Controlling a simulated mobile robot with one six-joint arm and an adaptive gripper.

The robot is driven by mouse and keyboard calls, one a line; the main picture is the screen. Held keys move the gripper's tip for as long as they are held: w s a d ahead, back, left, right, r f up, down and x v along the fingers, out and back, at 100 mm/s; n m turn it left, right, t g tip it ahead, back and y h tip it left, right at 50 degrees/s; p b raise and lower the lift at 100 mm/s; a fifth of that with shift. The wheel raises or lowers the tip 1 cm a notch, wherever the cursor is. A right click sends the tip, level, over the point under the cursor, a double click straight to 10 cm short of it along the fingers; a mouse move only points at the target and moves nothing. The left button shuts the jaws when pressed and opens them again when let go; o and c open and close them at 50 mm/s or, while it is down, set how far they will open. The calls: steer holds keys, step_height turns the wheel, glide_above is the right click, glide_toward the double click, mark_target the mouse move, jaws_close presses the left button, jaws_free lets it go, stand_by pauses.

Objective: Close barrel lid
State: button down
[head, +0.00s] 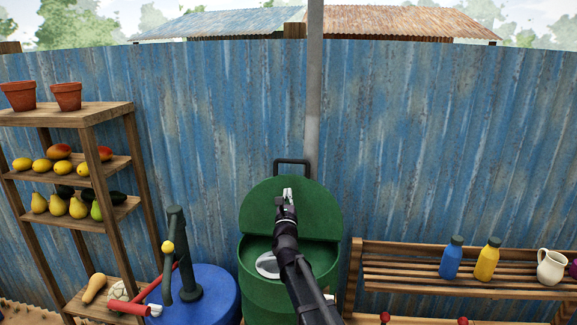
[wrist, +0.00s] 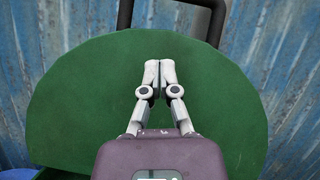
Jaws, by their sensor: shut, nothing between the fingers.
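The green barrel (head: 258,300) stands in the lower middle of the head view. Its green lid (head: 262,207) is raised at the back, with a black bar handle (head: 291,162) at its top edge. Something pale shows inside the barrel beside my arm. My gripper (head: 288,192) is in front of the lid's face, below the handle. In the wrist view my gripper (wrist: 158,64) is shut and empty, its fingertips over the lid (wrist: 75,100) and short of the handle (wrist: 172,3). I cannot tell whether the fingertips touch the lid. My arm hides part of the barrel opening.
A blue drum with a dark pump (head: 182,255) and red handle stands left of the barrel. A wooden shelf (head: 100,115) with fruit and pots is at far left. A slatted bench (head: 400,268) with bottles (head: 452,260) and a white jug (head: 551,267) is right. A blue corrugated fence (head: 420,150) stands behind.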

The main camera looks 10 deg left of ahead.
steer(key=shift+s+a+r+m+t+h, duration=0.15)
steer(key=shift+r+m+h, duration=0.2)
steer(key=shift+m, duration=0.3)
steer(key=shift+w+a+r+m+t+h, duration=0.1)
steer(key=shift+r+m+t+h, duration=0.1)
steer(key=shift+m+h, duration=0.4)
steer(key=shift+s+a+r+m+t+h, duration=0.15)
steer(key=shift+r+m+h, duration=0.1)
steer(key=shift+m, duration=0.5)
steer(key=shift+d, duration=0.15)
steer(key=p+x, duration=0.5)
steer(key=x, duration=0.5)
